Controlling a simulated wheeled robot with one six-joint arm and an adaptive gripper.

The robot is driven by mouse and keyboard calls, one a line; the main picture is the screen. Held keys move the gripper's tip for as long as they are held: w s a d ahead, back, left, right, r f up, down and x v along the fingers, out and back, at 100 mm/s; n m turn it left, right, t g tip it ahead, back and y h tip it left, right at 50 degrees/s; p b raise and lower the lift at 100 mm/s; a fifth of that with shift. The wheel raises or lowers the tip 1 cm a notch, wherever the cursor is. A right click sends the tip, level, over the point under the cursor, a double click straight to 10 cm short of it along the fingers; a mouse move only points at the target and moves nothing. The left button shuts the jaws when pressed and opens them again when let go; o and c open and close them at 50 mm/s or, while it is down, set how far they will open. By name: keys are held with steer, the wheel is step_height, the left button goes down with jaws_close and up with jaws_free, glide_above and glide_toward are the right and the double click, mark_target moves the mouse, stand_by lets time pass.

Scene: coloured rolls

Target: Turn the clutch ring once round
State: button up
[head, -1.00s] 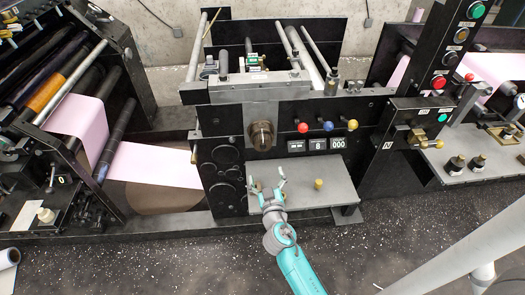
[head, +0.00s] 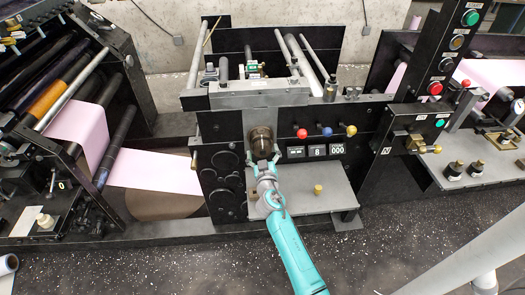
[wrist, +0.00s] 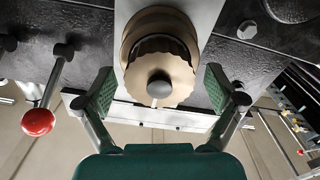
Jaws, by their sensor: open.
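The clutch ring (head: 261,136) is a bronze, stepped round part on the front of the grey block of the middle machine. In the wrist view, its scalloped front face (wrist: 160,92) has a silver pin at its centre. My gripper (head: 263,161) is open just below the ring in the head view. In the wrist view, its green-padded fingers (wrist: 159,90) stand to the left and right of the ring, with a gap on each side. I see no contact. How far the fingertips reach along the ring cannot be told.
Red (head: 302,133), blue (head: 326,127) and yellow (head: 351,130) ball-ended levers stick out right of the ring; the red ball (wrist: 38,122) is left in the wrist view. Below is a grey shelf (head: 300,203) with a small brass knob (head: 318,189). Pink web (head: 158,170) runs at left.

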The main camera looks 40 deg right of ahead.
steer(key=shift+w+d, duration=0.2)
steer(key=shift+w, duration=0.1)
steer(key=shift+c, duration=0.2)
steer(key=c, duration=1.6)
